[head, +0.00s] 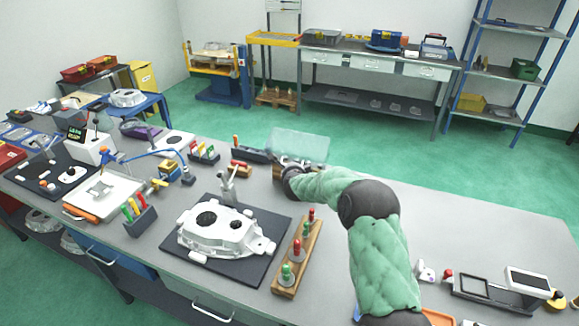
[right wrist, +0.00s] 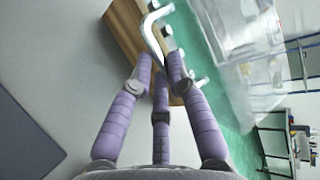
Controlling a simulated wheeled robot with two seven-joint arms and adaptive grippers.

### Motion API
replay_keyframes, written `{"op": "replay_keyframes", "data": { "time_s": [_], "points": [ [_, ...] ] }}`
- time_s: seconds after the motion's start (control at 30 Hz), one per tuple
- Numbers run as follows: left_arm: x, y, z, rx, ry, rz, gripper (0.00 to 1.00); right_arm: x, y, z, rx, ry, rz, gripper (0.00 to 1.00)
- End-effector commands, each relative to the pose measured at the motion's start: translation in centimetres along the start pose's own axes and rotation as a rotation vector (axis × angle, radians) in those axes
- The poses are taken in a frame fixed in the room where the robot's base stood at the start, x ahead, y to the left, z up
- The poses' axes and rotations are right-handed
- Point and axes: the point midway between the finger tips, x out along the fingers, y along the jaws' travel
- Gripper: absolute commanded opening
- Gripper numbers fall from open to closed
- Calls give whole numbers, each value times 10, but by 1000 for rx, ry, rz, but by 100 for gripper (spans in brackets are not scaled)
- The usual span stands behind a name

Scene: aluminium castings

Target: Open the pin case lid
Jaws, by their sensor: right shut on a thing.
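The pin case is a small wooden block (right wrist: 124,32) with several metal pins along it. It stands at the back edge of the workbench, mostly hidden by my right gripper in the head view. Its clear lid (head: 300,143) shows tilted up behind the gripper, and it fills the upper right of the right wrist view (right wrist: 240,50). A bent silver handle (right wrist: 150,28) runs down between the purple fingers of my right gripper (right wrist: 160,68). The fingers are closed around it, though the exact contact is partly hidden. In the head view the right gripper (head: 287,172) is dark and small. My left gripper is not in view.
A white casting (head: 218,235) sits on a dark mat (head: 262,222) in front. A wooden rack (head: 297,262) with red and green pins stands beside it. A dark holder (head: 250,155) is left of the case. The bench (head: 460,225) at right is largely clear.

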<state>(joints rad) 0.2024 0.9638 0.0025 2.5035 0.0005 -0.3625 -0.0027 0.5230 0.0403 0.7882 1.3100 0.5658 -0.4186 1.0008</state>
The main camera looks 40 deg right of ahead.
Motion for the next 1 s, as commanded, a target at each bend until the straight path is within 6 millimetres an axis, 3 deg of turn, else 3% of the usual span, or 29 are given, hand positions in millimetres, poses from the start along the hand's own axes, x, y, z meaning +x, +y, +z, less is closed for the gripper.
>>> {"op": "replay_keyframes", "data": {
  "time_s": [0.03,0.23,0.7,0.73,0.8,1.0],
  "points": [
    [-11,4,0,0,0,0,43,-2,-6,0,6,1,14,0],
    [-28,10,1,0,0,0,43,0,-12,0,27,1,61,0],
    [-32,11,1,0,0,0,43,4,-22,-1,31,-1,70,0],
    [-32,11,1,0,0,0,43,4,-22,-1,32,-1,70,20],
    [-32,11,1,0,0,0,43,4,-22,-1,32,-1,70,40],
    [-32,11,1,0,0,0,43,4,-21,-1,31,-1,71,42]
  ]
}}
